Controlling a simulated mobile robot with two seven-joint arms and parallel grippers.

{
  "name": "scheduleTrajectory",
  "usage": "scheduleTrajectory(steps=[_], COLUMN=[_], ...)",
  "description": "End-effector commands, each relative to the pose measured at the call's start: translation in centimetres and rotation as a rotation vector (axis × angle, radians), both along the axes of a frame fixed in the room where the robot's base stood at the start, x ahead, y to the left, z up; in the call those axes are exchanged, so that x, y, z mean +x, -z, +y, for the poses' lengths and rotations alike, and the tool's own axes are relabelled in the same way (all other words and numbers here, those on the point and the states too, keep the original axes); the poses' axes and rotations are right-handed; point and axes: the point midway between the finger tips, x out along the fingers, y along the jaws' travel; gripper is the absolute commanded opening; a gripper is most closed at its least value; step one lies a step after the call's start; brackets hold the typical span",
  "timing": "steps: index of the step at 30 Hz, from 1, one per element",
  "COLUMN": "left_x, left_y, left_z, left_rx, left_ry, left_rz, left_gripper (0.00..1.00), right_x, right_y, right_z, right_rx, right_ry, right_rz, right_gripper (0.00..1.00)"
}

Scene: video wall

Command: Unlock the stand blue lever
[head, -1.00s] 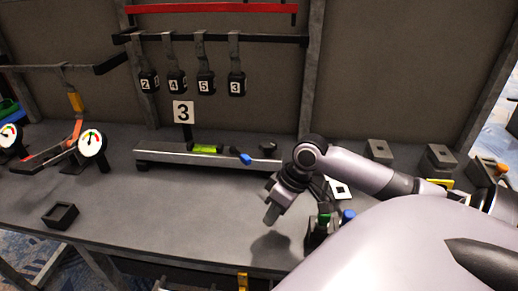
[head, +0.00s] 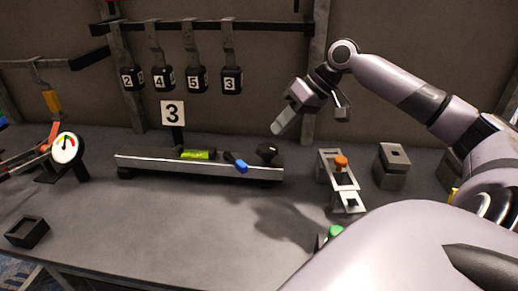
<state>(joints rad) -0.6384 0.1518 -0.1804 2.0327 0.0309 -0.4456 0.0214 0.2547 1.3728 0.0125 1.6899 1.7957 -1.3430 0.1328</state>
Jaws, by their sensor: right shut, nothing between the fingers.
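The stand is a long low grey bar (head: 190,168) on the table, with a number 3 sign (head: 173,113) behind it. A green level vial (head: 197,154) sits on its top. My right gripper (head: 280,127) is shut and empty, raised above and behind the stand's right end, apart from the lever. My left gripper is not in view.
Black weights numbered 2, 4, 5 and 3 (head: 231,80) hang from a rail behind the stand. A grey fixture with an orange knob (head: 341,162) and a grey block (head: 392,165) stand right. A dial (head: 66,148) and black tray (head: 27,232) are left.

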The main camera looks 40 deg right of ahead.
Motion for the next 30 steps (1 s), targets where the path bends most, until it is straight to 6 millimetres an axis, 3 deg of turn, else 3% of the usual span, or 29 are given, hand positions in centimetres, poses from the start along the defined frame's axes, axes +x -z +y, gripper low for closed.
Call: scheduleTrajectory(steps=[8,18,30], left_x=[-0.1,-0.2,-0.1], left_y=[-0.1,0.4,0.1], left_z=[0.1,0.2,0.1], left_rx=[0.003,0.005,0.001], left_ry=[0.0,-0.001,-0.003], left_rz=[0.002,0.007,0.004], left_gripper=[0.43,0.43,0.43], right_x=[1.1,3.6,4.2], right_y=[2.0,6.9,8.1], right_z=[1.3,3.7,4.3], right_rx=[0.003,0.003,-0.001], right_ry=[-0.004,0.0,0.0], right_rz=[0.0,0.0,0.001], right_gripper=[0.0,0.0,0.0])
